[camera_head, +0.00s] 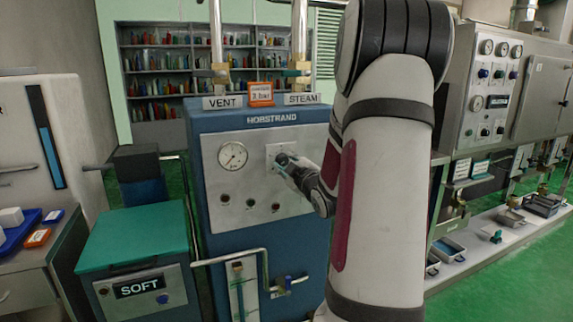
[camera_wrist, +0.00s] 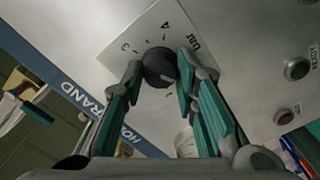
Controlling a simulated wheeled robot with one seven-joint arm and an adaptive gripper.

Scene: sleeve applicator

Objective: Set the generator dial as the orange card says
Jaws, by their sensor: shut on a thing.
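The blue generator (camera_head: 240,247), marked HOBSTRAND, stands in the middle of the head view. The orange card (camera_head: 261,94) sits on top between the VENT and STEAM signs; its lower line seems to read "2 bar", and its upper line is too small to read. The dial is a dark round knob (camera_wrist: 159,67) on a white plate with 3, 4 and "bar" visible in the wrist view. My gripper (camera_wrist: 162,72) has its green-padded fingers on both sides of the knob. In the head view my gripper (camera_head: 286,162) partly hides the dial. I cannot tell where the knob points.
A round pressure gauge (camera_head: 232,155) is left of the dial, with small buttons (camera_head: 250,203) below it. Vertical pipes (camera_head: 217,50) rise behind the signs. A green-lidded SOFT unit (camera_head: 137,235) stands at left. A grey control cabinet (camera_head: 495,85) is at right.

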